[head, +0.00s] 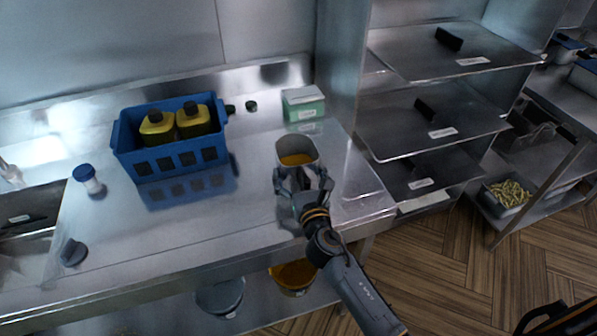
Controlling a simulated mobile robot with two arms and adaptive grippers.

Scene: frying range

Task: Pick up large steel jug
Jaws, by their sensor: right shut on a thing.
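The large steel jug (296,150) stands upright near the right end of the steel counter, with its mouth showing and an orange-yellow content or inner colour inside. My right gripper (303,182) is at the jug's near side, its fingers shut on it. The lower part of the jug is partly hidden by the gripper. I cannot tell whether the jug touches the counter.
A blue crate (139,170) with two yellow-green containers stands left of the jug. A green-white box (303,103) is behind it. A blue-capped shaker (89,180) stands far left. A steel shelf rack (375,140) rises on the right. The counter's front middle is clear.

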